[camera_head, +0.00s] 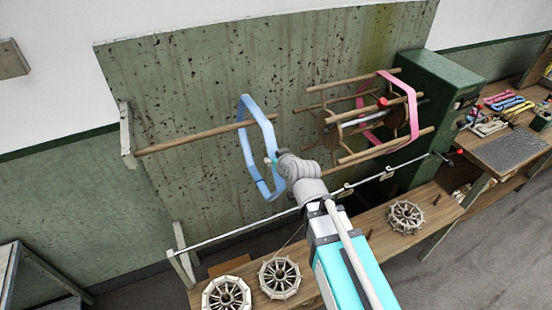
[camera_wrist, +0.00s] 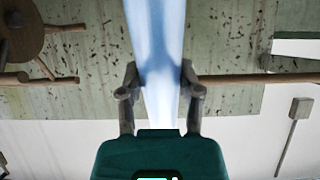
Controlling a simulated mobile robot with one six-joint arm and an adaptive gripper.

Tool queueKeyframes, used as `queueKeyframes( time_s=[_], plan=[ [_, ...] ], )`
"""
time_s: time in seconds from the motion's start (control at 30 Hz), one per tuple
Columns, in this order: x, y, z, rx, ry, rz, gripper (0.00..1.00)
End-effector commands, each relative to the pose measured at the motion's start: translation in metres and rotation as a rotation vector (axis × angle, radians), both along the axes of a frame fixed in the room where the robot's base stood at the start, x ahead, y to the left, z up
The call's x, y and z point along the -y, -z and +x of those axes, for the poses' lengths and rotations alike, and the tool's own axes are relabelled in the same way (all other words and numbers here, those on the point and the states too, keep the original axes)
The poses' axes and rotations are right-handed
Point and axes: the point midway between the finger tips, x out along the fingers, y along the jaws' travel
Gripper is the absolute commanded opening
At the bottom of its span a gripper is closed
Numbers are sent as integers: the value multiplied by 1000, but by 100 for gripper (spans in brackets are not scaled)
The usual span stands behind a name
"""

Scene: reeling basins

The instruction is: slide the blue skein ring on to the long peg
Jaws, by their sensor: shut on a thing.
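The blue skein ring (camera_head: 247,150) is a tall, thin, angular loop, held up in front of the stained green panel. My gripper (camera_wrist: 160,80) is shut on its band, which runs upright between the two fingers in the wrist view (camera_wrist: 155,30). In the head view my wrist hides most of the fingers at the ring's lower right. The long peg (camera_head: 185,138) is a wooden rod reaching right from a pale bracket. Its free end shows at the ring's upper opening; whether it passes through is unclear. In the wrist view the peg (camera_wrist: 260,78) runs in from the right, behind the fingers.
A wooden reel (camera_head: 335,125) with a pink skein (camera_head: 413,105) stands right of the ring, beside a green housing (camera_head: 430,85). A thin metal rail (camera_head: 235,232) crosses below. The bench (camera_head: 345,235) carries several spoked wheels (camera_head: 280,277). Free space lies below the peg.

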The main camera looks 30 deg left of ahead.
Motion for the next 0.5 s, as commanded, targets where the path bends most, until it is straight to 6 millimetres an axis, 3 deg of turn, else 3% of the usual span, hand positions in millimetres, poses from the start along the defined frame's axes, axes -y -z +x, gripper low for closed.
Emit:
queueKeyframes(
  time_s=[0.5],
  plan=[
    [-16, 0, -20, 0, -1, 1, 0]
  ],
)
